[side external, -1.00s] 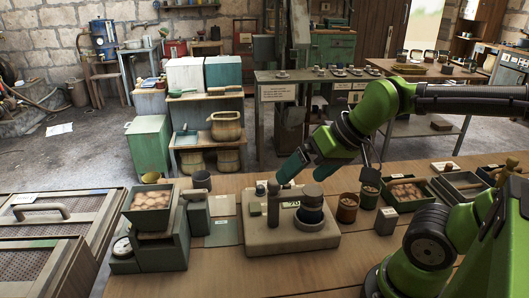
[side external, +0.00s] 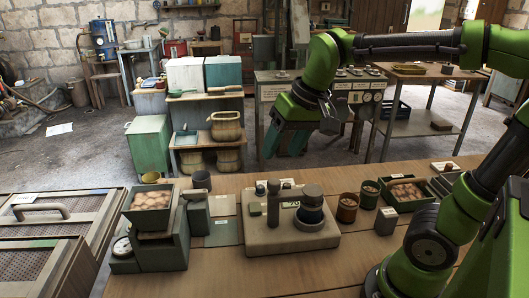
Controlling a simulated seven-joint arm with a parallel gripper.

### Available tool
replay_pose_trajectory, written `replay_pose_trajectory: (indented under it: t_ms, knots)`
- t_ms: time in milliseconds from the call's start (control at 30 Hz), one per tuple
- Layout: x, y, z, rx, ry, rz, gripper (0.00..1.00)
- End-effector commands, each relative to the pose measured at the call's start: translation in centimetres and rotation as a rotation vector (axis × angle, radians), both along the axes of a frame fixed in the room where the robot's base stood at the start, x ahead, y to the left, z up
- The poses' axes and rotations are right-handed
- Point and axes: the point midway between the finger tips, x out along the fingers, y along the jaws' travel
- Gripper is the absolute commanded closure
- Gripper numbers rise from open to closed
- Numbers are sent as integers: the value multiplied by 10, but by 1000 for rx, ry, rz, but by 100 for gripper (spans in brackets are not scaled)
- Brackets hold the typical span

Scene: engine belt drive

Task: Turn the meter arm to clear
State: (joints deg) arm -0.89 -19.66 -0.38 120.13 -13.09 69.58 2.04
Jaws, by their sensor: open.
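The beige base unit (side external: 285,238) sits in the middle of the wooden bench. It carries an upright green post (side external: 273,203), a round dark dial-like drum (side external: 310,214) with a grey knob (side external: 312,190) on top, and a small label. I cannot tell for certain which part is the meter arm or where its clear position is. My gripper (side external: 284,142) hangs above and behind the unit, pointing down, with its teal fingers apart and empty. It touches nothing on the bench.
At left stands a green scale (side external: 150,250) with a bin of brown round items (side external: 151,200); a yellowish round rim (side external: 152,177) shows behind it. Small cups (side external: 347,207) and a tray (side external: 405,190) stand at right. The front bench is clear.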

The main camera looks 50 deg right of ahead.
Motion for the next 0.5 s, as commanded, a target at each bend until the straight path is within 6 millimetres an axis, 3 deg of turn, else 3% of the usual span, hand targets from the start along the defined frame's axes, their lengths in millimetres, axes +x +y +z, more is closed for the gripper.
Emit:
replay_pose_trajectory:
  t_ms: [33,200,400,500]
  knots:
    - [16,-4,7,-13,65,-31,42]
    - [44,-16,34,-49,248,-190,42]
    - [42,-20,63,-43,336,-350,42]
    - [36,-18,63,-34,366,-378,42]
